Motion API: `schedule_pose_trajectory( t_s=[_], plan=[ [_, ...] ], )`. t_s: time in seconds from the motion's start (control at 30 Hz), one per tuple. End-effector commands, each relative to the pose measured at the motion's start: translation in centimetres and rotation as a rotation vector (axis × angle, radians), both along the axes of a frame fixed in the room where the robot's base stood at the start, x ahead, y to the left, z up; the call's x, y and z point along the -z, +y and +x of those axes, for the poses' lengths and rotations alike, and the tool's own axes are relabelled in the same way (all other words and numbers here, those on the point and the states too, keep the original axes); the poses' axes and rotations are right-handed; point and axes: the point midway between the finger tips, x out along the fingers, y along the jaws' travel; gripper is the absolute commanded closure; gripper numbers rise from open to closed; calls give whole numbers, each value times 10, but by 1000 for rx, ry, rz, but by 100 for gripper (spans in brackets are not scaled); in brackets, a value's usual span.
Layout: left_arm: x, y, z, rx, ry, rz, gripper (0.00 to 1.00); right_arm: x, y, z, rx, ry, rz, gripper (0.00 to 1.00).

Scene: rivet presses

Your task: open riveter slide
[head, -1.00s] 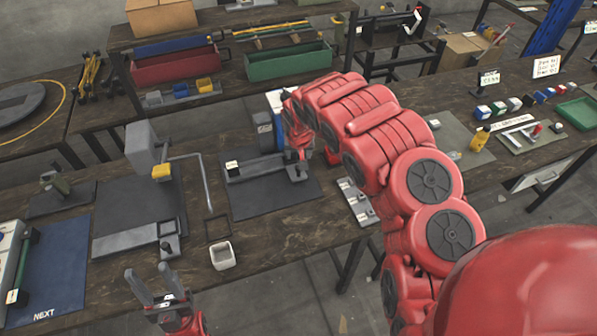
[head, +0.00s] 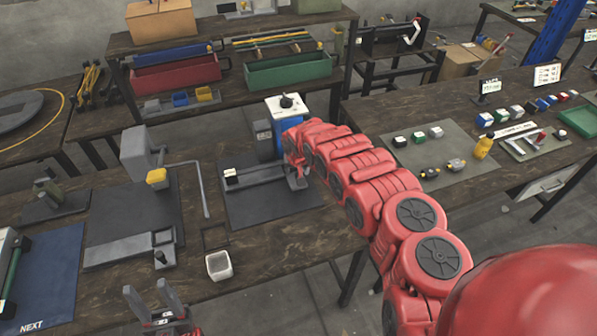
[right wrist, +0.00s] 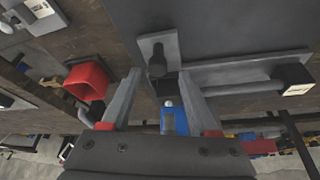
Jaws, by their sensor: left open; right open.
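The riveter (head: 270,178) stands on a dark mat (head: 262,207), with a blue and white body behind a long grey slide. A black-and-white block (head: 231,177) is at the slide's left end. In the right wrist view, a dark knob (right wrist: 157,62) on a grey plate lies just ahead of my right gripper (right wrist: 160,85). Its two fingers are apart, with the knob between or just beyond their tips; contact cannot be told. In the head view my right gripper (head: 298,182) is at the slide's right end, partly hidden by my arm. My left gripper (head: 156,295) is open and empty at the bottom.
Another press with a yellow part (head: 157,178) and a bent grey rod is to the left. Red (head: 176,75) and green bins (head: 290,67) sit on the back shelf.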

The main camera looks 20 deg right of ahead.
Motion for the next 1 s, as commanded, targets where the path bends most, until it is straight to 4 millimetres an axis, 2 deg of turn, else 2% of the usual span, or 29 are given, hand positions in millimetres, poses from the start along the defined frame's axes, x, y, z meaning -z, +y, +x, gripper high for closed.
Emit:
schedule_pose_trajectory(
  t_s=[0.1,0.57,0.9,1.0],
  plan=[
    [-2,0,0,0,0,0,50,7,-1,0,3,2,1,39],
    [-2,0,0,0,0,0,50,11,-4,1,5,3,-5,39],
    [-2,0,0,0,0,0,50,11,-4,1,5,2,-4,100],
    [-2,0,0,0,0,0,50,11,-4,1,5,2,-4,100]
  ],
)
